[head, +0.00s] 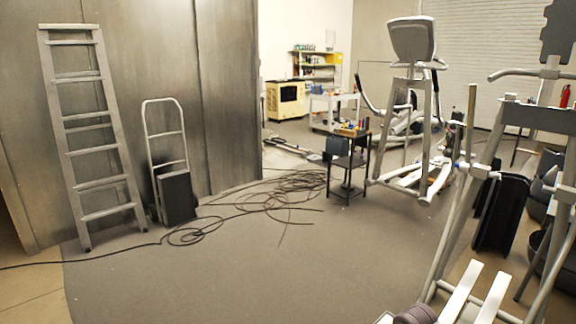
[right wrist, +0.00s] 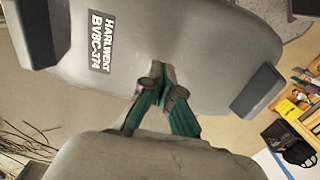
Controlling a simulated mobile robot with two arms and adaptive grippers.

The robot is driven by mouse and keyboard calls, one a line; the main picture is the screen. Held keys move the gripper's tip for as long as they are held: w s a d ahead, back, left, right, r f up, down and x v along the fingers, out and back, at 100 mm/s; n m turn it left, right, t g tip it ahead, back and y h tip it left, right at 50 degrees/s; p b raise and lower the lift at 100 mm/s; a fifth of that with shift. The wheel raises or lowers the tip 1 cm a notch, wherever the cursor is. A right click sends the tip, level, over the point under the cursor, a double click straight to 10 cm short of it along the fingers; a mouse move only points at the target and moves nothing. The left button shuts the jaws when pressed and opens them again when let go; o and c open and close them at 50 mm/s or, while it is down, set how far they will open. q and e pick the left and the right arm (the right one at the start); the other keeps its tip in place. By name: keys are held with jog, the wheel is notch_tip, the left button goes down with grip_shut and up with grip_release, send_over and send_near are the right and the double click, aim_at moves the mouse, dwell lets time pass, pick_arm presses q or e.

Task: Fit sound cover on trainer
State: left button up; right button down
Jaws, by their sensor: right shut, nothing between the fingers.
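One elliptical trainer (head: 411,95) stands at the centre right in the head view, with its frame open low down. A second trainer (head: 545,115) stands closer at the right edge and is partly cut off. A black panel-like piece (head: 502,213) stands upright by the nearer trainer; I cannot tell whether it is a cover. My right gripper (right wrist: 161,78) shows in the right wrist view, its green fingers shut and empty. My left gripper is out of view.
A black cart (head: 348,165) with small items stands left of the farther trainer. Loose cables (head: 285,193) lie across the middle floor. A ladder (head: 95,135) and a hand truck (head: 168,165) lean at the left wall. The grey floor in front is mostly clear.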

jog(key=shift+f+b, duration=0.65)
jog(key=shift+f, duration=0.8)
jog(key=shift+r, duration=0.1)
jog(key=shift+r, duration=0.1)
notch_tip(320, 180, up, 7)
jog(key=p, duration=0.8)
